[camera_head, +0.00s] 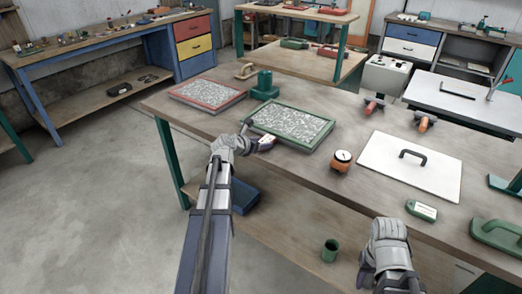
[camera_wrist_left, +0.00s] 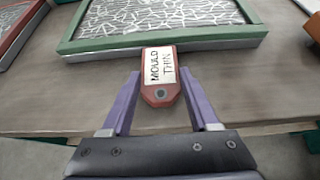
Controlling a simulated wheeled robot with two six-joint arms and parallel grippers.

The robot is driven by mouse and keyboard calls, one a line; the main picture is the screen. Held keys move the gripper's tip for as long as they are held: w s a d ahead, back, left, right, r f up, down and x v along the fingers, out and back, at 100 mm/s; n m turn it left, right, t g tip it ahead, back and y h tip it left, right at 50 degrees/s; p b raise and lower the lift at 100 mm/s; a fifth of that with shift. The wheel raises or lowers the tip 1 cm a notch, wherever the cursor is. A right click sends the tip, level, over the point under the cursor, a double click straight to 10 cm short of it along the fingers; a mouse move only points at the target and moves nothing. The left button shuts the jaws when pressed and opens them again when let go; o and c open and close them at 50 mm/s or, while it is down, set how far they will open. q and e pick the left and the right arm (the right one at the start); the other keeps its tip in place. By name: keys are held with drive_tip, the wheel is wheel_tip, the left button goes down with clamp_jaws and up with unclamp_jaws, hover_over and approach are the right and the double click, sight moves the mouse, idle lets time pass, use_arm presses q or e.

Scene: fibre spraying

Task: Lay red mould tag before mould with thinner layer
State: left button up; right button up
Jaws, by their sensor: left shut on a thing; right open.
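The red mould tag (camera_wrist_left: 161,72), with a white label reading "MOULD THIN", is between the fingertips of my left gripper (camera_wrist_left: 162,80), which is shut on it. In the head view the tag (camera_head: 266,142) is at the near edge of the green-framed mould (camera_head: 313,146); I cannot tell whether it touches the table. The green-framed mould (camera_wrist_left: 100,46) also shows in the left wrist view. A red-framed mould (camera_head: 207,110) lies further left. Both moulds hold pale fibre strands. My right gripper (camera_head: 388,232) is open at the table's near edge, its fingertips hard to make out.
On the workbench (camera_head: 300,175) are a round orange gauge (camera_head: 341,160), a white board with a black handle (camera_head: 408,175), a green tag (camera_head: 421,210) and a green handled tool (camera_head: 497,234). A green stand (camera_head: 264,86) is behind the moulds. Bare tabletop lies left of the tag.

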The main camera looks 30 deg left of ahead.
use_arm(q)
drive_tip(key=shift+f, duration=0.6)
drive_tip(key=shift+r, duration=0.15)
use_arm(e)
drive_tip(key=shift+f, duration=0.45)
drive_tip(key=shift+f, duration=0.15)
use_arm(q)
drive_tip(key=o, duration=1.3)
drive_tip(key=shift+o, duration=0.2)
drive_tip(key=shift+s+r, duration=0.1)
drive_tip(key=shift+r, duration=0.05)
drive_tip(key=p+v, duration=0.5)
drive_tip(key=v, duration=0.6)
drive_tip(key=shift+s+p, duration=0.35)
drive_tip(key=shift+s, duration=0.05)
use_arm(e)
wheel_tip(320, 180, up, 6)
use_arm(q)
drive_tip(key=shift+a, duration=0.1)
